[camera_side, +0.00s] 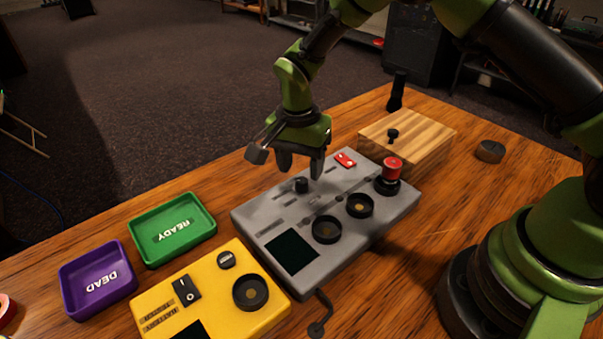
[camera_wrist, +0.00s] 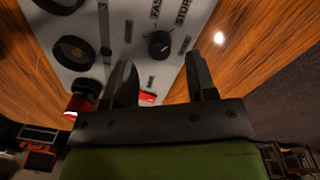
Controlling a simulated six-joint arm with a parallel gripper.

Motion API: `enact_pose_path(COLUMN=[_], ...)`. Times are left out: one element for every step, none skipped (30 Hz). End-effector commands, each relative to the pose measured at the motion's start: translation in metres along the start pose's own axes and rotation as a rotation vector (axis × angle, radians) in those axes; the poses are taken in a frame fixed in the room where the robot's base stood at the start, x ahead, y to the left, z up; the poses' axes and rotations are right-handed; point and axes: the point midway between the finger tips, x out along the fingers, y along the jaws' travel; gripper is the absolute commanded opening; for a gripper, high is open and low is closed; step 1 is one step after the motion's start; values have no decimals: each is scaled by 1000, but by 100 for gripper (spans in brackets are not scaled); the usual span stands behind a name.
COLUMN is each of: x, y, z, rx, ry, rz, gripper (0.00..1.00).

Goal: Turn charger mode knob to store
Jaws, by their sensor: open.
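The grey charger (camera_side: 272,215) lies on the wooden desk. Its small black mode knob (camera_side: 301,185) stands near the panel's far edge; it also shows in the wrist view (camera_wrist: 159,44), with printed labels reading "FAST" (camera_wrist: 156,9) and "STOR" (camera_wrist: 183,12), the latter cut off by the frame. Which label the knob points to is too small to tell. My gripper (camera_side: 301,165) is open and empty, pointing down just above the knob. In the wrist view the gripper (camera_wrist: 160,68) has its two fingers apart, with the knob showing between and beyond them.
A red mushroom button (camera_side: 391,169), a red switch (camera_side: 345,160) and two round black dials (camera_side: 326,229) (camera_side: 360,205) sit on the charger. A wooden block (camera_side: 410,135) stands behind. A yellow box (camera_side: 215,300), green tray (camera_side: 145,257) and purple tray (camera_side: 72,302) lie left.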

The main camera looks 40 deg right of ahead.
Motion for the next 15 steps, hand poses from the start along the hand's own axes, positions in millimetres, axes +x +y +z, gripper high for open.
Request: enact_pose_path(x=[-13, -19, -27, -33, -38, -45, -50, -54, -58, -61, -64, -66, -68, -68, -69], y=[-1, -1, -1, -1, -1, -1, -1, -1, -1, -1, -1, 0, 0, 0, 0], z=[0, 0, 0, 0, 0, 0, 0, 0, 0, 0, 0, 0, 0, 0, 0], rx=[0, 0, 0, 0, 0, 0, 0, 0, 0, 0, 0, 0, 0, 0, 0], ry=[2, 2, 2, 2, 2, 2, 2, 1, 1, 1, 2, 1, 1, 1, 1], rz=[-7, -6, -7, -7, -6, -5, -6, -4, -4, -4, -4, -2, -2, -1, -1], gripper=[52, 52, 52, 52, 52, 52, 52, 52, 52, 52, 52, 52, 52, 52, 52])
